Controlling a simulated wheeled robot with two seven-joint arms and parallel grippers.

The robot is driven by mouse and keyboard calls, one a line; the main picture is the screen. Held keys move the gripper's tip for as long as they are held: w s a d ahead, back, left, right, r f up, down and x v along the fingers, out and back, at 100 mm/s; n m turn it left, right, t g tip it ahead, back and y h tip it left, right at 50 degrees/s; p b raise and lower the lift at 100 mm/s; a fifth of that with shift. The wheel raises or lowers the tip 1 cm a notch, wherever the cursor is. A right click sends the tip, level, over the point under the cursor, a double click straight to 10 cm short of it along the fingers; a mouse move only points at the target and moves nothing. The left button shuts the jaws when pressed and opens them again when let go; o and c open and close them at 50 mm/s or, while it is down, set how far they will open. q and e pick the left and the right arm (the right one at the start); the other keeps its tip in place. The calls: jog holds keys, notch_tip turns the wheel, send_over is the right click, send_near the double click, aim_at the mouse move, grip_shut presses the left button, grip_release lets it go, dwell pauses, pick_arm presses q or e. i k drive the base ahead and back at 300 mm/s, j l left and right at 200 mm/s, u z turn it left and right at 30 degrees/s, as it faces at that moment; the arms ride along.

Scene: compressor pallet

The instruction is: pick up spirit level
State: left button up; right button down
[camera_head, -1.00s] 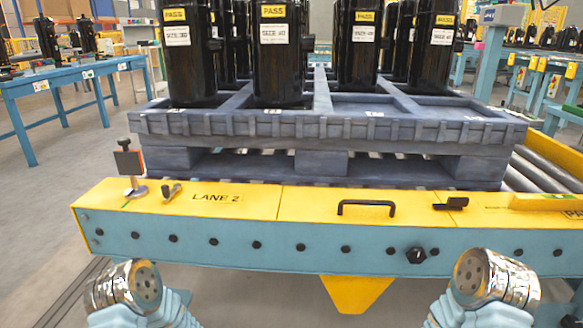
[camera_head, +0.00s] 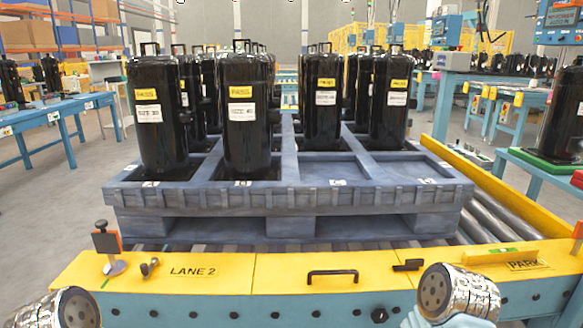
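The spirit level (camera_head: 484,256) is a yellow bar with a green vial. It lies on the yellow top of the conveyor's front rail at the right, just behind the PARK label. My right arm's silver rounded link shows in front of the rail, left of the level and apart from it in the picture. My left arm's silver link shows at the lower left corner. No fingers of either gripper show.
A grey-blue pallet (camera_head: 290,200) holding several black compressors (camera_head: 248,120) stands on the rollers behind the rail. A black handle (camera_head: 332,275), a dark clip (camera_head: 407,265) and an upright stop (camera_head: 107,245) sit on the rail. Rollers (camera_head: 480,215) lie bare right of the pallet.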

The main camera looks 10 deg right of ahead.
aim_at(488, 256)
jog(key=z, duration=1.6)
jog(key=i+l+z, duration=0.25)
jog(key=i, duration=0.45)
jog(key=j, duration=0.1)
